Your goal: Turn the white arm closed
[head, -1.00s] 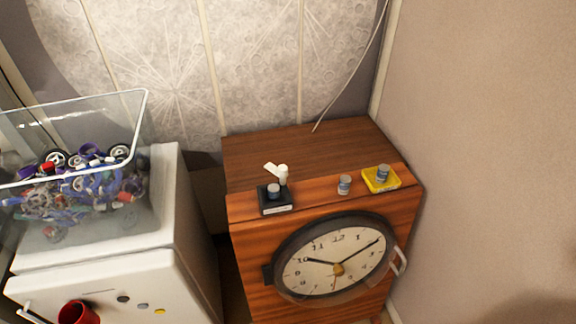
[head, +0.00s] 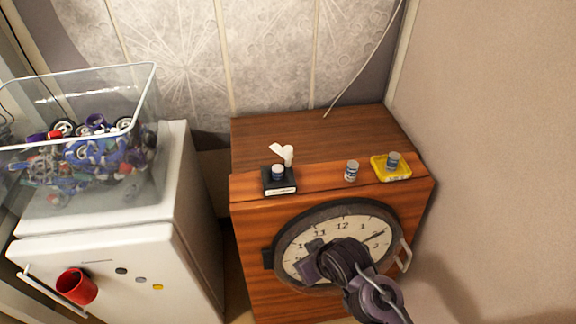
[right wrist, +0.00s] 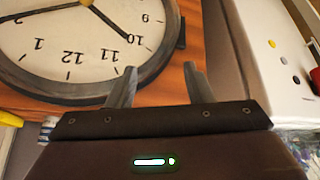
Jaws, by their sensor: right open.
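The white arm (head: 276,149) sits on a short white post (head: 288,156) at the back of a small black base (head: 280,188) on the wooden clock cabinet. It sticks out up and to the left. A grey can (head: 278,171) stands on the base in front of the post. My right gripper (head: 312,264) is in front of the clock face, below and nearer than the base. In the right wrist view its two fingers (right wrist: 160,72) are apart with nothing between them. The white arm is not seen there. My left gripper is out of view.
The cabinet top (head: 310,135) is clear behind the base. A loose can (head: 352,171) and a yellow base (head: 390,174) with another can stand to the right. The clock (head: 340,225) fills the cabinet front. A bin of parts (head: 80,150) sits on the white fridge.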

